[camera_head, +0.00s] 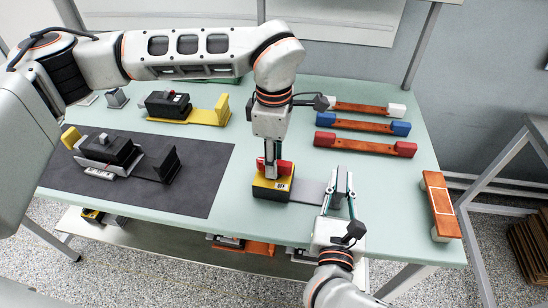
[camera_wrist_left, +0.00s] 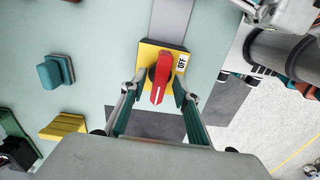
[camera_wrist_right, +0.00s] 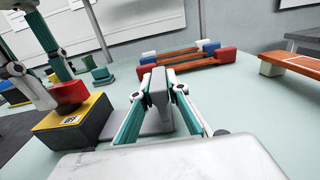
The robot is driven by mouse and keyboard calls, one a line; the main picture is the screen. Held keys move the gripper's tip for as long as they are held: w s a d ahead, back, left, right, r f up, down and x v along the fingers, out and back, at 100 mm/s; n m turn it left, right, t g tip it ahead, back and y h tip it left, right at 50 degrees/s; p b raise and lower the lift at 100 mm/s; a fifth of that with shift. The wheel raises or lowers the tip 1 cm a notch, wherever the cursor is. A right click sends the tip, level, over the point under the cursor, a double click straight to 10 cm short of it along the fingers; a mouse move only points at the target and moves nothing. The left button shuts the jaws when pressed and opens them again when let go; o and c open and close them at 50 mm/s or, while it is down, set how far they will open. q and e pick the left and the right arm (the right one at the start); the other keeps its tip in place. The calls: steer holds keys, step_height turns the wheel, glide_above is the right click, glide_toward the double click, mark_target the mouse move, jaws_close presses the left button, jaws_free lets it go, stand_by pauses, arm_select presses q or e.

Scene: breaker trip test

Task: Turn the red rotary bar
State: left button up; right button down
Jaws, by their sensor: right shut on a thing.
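The red rotary bar (camera_wrist_left: 160,78) sits on top of a yellow box (camera_head: 262,188) with a white OFF label (camera_wrist_left: 182,63). It also shows in the head view (camera_head: 286,168). My left gripper (camera_head: 271,162) points straight down over it. In the left wrist view its fingers (camera_wrist_left: 155,94) are spread, one on each side of the bar, with gaps visible. The box's grey base plate (camera_head: 305,190) runs right to an upright grey block (camera_wrist_right: 158,88). My right gripper (camera_head: 339,192) is shut on that block, a finger on each side.
Orange bars with white, blue and red ends (camera_head: 372,147) lie behind on the right. An orange-topped block (camera_head: 440,205) is at the table's right edge. A dark mat (camera_head: 200,175) with a black device (camera_head: 108,150) lies left. A yellow-based device (camera_head: 200,115) stands behind.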

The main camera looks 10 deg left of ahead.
arm_select(q)
jaws_close()
steer(key=shift+n, duration=0.3)
steer(key=n, duration=1.3)
steer(key=shift+w, duration=0.1)
steer(key=shift+n, duration=2.2)
